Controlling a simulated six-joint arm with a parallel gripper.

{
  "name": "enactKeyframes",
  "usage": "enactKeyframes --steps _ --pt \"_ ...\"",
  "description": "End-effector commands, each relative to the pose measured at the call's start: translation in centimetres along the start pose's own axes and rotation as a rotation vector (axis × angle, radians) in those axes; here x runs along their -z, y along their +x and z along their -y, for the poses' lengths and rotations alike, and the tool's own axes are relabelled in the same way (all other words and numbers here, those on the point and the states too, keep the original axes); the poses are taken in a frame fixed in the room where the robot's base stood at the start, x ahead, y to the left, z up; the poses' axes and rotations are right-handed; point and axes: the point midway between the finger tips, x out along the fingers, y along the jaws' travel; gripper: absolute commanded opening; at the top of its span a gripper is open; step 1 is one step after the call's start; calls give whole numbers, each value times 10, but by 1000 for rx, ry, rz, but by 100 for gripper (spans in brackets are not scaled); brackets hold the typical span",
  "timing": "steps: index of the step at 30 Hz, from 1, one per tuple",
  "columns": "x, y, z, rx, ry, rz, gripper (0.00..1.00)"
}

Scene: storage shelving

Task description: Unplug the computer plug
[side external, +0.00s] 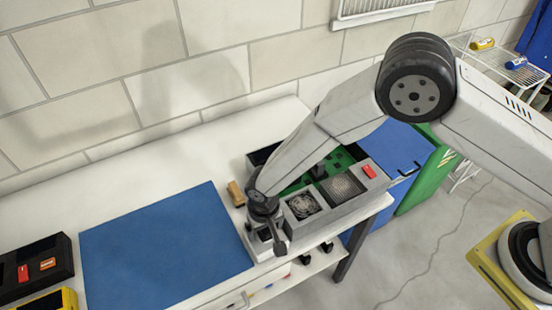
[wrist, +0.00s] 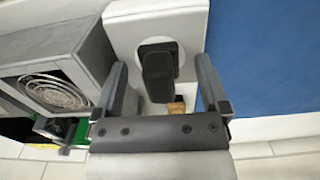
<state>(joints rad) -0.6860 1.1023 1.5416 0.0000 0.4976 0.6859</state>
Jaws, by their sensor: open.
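The computer plug (wrist: 157,76) is black and blocky. In the wrist view it stands on a round white socket plate on a pale block (wrist: 128,30). My gripper (wrist: 162,66) is open, with one finger on each side of the plug and a visible gap to both. Nothing is held. In the side view my gripper (side external: 266,232) points down at the table's front, between the computer (side external: 352,185) and the blue mat; the plug cannot be told apart there. The grey computer case with its fan is at the left in the wrist view (wrist: 75,60).
The blue mat (side external: 165,250) lies flat and clear. A small wooden piece (side external: 236,193) lies behind my gripper, also seen in the wrist view (wrist: 177,107). Black (side external: 35,268) and yellow (side external: 50,300) trays sit at the far left. A brick wall (side external: 200,75) closes the back.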

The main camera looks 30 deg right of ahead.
Motion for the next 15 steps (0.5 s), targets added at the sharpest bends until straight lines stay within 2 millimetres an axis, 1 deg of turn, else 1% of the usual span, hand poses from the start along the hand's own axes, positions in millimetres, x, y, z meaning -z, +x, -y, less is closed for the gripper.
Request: enactKeyframes --steps 4,5,6,8,9,11,12,13,14,15 --pt "0 0 0 0 0 0 94" --pt "0 0 0 0 0 0 91" --pt "0 0 0 0 0 0 78" --pt "0 0 0 0 0 0 59" --pt "0 0 0 0 0 0 46" --pt "0 0 0 0 0 0 27" --pt "0 0 0 0 0 0 15" --pt "0 0 0 0 0 0 5" --pt "0 0 0 0 0 0 0" --pt "0 0 0 0 0 0 0"
